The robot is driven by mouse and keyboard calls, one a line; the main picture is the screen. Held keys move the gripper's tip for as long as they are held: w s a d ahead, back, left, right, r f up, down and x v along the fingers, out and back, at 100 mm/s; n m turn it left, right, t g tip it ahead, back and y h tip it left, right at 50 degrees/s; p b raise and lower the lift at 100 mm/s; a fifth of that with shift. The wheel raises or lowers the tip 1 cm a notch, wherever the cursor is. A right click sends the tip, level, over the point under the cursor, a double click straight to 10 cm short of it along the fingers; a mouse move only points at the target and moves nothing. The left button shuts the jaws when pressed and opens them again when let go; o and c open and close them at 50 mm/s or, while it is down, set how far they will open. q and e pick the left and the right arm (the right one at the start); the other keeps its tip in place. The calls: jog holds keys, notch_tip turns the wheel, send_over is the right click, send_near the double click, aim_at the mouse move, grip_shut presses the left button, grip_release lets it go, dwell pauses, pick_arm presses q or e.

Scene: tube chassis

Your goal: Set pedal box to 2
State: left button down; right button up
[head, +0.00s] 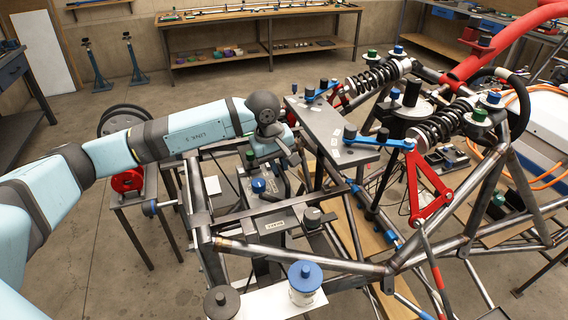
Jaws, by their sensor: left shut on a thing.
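The pedal box (259,187) appears to be the dark unit with a blue knob on top, inside the front of the tube chassis (300,258). My left arm reaches in from the left, and my left gripper (283,146) is at the far end of this unit. It is shut on what looks like an upper part of the pedal box. The wrist hides much of the fingers and the contact. A pale label (274,225) shows on a crossbar in front; its text is too small to read. No position number is readable. My right gripper is not in view.
A dark grey plate (332,130) stands just right of my left gripper. Red suspension arms (425,188) and black coil springs (378,76) are further right. A white plate with a blue-capped cylinder (305,283) lies near the front. Open floor shows at left.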

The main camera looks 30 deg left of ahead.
aim_at(267, 184)
pick_arm(q)
jog(key=s+a, duration=0.2)
jog(key=shift+s+a, duration=0.15)
jog(key=shift+s, duration=0.15)
jog(key=shift+w, duration=0.1)
jog(key=c, duration=1.1)
grip_release()
jog(key=shift+r, duration=0.1)
jog(key=r, duration=0.4)
jog(key=s+a+r+b, duration=0.1)
jog(key=r, duration=0.4)
jog(key=s+r, duration=0.1)
jog(key=r, duration=0.3)
jog(key=shift+a+r, duration=0.25)
jog(key=shift+a, duration=0.1)
